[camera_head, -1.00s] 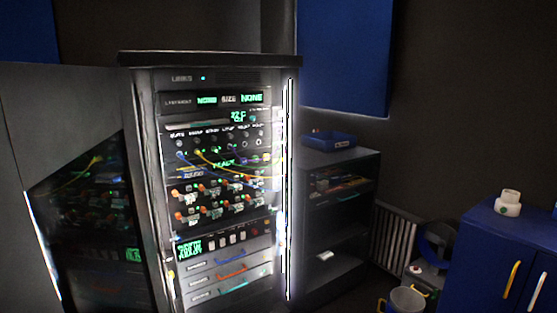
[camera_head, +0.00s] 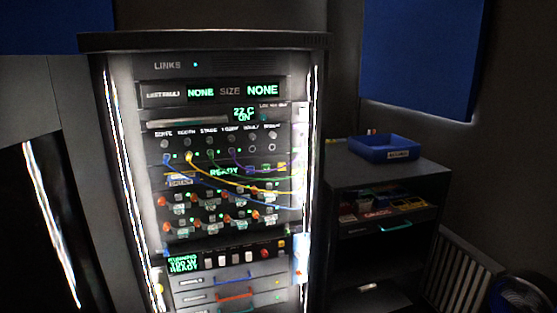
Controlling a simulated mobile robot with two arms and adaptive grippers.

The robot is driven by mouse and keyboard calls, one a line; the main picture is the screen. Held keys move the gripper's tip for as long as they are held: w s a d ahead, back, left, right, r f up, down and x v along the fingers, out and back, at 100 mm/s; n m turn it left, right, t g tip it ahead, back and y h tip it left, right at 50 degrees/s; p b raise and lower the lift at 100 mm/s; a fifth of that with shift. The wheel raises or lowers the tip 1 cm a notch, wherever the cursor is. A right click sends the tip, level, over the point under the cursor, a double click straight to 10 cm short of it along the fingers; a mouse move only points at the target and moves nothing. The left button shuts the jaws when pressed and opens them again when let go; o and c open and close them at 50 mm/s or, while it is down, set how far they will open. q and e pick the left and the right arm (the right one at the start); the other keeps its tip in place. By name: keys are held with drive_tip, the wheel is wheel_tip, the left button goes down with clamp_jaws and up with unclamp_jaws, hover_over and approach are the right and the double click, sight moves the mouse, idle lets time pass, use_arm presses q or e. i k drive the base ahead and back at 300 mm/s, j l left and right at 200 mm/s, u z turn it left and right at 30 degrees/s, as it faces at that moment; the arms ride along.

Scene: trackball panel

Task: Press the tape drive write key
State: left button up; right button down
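A tall dark equipment rack (camera_head: 205,42) stands left of centre, its front facing me. Its lower unit has a green-lit display (camera_head: 184,263) that ends in "READY". The key labels are too small to read, so I cannot tell which one is the write key. Below the keys are drawers with blue, red and green handles (camera_head: 235,295). Neither of my grippers is in view.
Blue, yellow and purple cables (camera_head: 228,187) hang across the rack's middle. A dark shelf unit (camera_head: 390,185) with a blue tray (camera_head: 385,149) on top stands to the right. A ribbed radiator (camera_head: 462,278) is at lower right. A blue panel (camera_head: 420,55) hangs on the wall.

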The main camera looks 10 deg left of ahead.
sight(263, 167)
drive_tip(key=i+j, duration=0.3)
drive_tip(key=i, duration=0.2)
drive_tip(key=i+j+u, duration=0.1)
drive_tip(key=i+j, duration=0.2)
drive_tip(key=i, duration=0.2)
drive_tip(key=i+j, duration=0.25)
drive_tip(key=i, duration=0.25)
drive_tip(key=i+j, duration=0.1)
drive_tip(key=j, duration=0.2)
drive_tip(key=u, duration=0.05)
